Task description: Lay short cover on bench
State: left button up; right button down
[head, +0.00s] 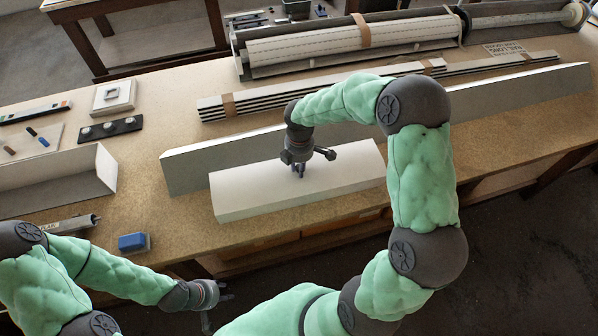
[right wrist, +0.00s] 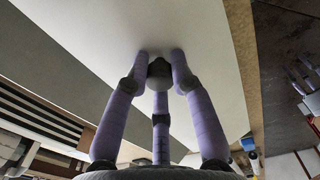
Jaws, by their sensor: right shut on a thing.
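The short cover (head: 245,192) is a white, box-like profile near the front of the wooden bench (head: 165,235), in front of a longer white profile (head: 190,165). It looks level and low; whether its underside fully rests on the bench cannot be told. My right gripper (head: 298,171) points down on its top face. In the right wrist view the fingers (right wrist: 160,62) are drawn together at the pale surface of the short cover (right wrist: 205,40); what they pinch is partly hidden. My left gripper (head: 215,296) is off the bench's front edge, fingers spread and empty.
A white open channel (head: 60,190) stands at left, near a blue block (head: 133,243) and a grey tool (head: 68,224). Strapped slats (head: 235,105) and a roller shutter unit (head: 310,48) lie behind.

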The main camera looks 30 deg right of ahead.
notch_tip(320, 180, down, 3)
jog(key=shift+r, duration=0.15)
jog(key=c, duration=1.1)
grip_release()
jog(key=shift+o, duration=0.2)
notch_tip(320, 180, up, 12)
jog(key=shift+r+p, duration=0.1)
jog(key=shift+p, duration=0.5)
